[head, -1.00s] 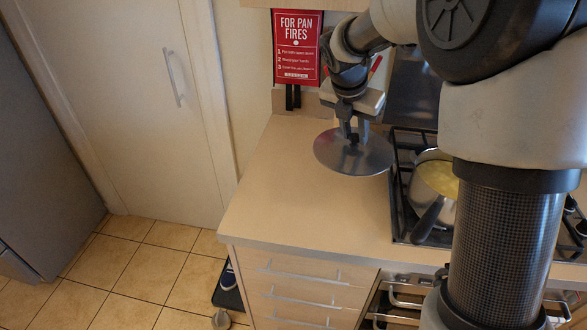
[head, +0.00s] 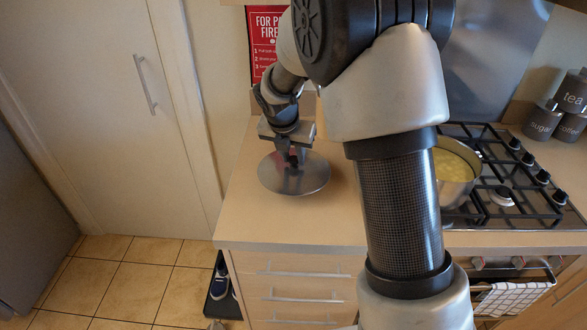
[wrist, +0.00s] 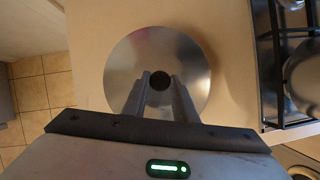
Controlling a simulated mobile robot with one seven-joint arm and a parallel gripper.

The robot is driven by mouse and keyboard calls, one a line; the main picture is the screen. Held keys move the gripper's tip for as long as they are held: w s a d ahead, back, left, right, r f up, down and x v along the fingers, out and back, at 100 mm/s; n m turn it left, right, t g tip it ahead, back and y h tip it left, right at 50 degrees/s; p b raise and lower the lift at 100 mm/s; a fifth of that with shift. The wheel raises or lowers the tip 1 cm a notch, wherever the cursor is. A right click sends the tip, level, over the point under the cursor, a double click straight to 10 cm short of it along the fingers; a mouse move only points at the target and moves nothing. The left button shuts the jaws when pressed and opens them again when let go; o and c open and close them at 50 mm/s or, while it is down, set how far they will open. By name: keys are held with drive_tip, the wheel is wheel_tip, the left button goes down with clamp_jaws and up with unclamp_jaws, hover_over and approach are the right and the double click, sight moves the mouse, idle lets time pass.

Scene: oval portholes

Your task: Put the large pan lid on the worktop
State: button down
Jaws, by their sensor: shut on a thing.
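The large pan lid (head: 312,181) is a round, flat steel disc with a dark knob in the middle. In the head view it is low over the left part of the worktop (head: 280,228), roughly level; I cannot tell whether it touches the surface. My gripper (head: 293,158) is above the lid and shut on its knob. In the wrist view the lid (wrist: 190,58) fills the middle, with the knob (wrist: 160,80) between the two fingers (wrist: 160,92). The worktop also shows around the lid in the wrist view (wrist: 228,50).
The hob (head: 500,190) with a pan of yellow food (head: 455,170) stands to the right, partly behind my arm. Canisters (head: 570,95) are at the back right. A red pan-fire sign (head: 265,50) hangs at the back. Bare worktop lies in front of the lid.

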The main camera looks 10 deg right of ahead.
sight(292, 165)
drive_tip(key=shift+f, duration=2.05)
drive_tip(key=shift+f+b, duration=0.2)
drive_tip(key=shift+b, duration=0.15)
drive_tip(key=c, duration=1.4)
unclamp_jaws()
drive_tip(key=shift+c, duration=0.2)
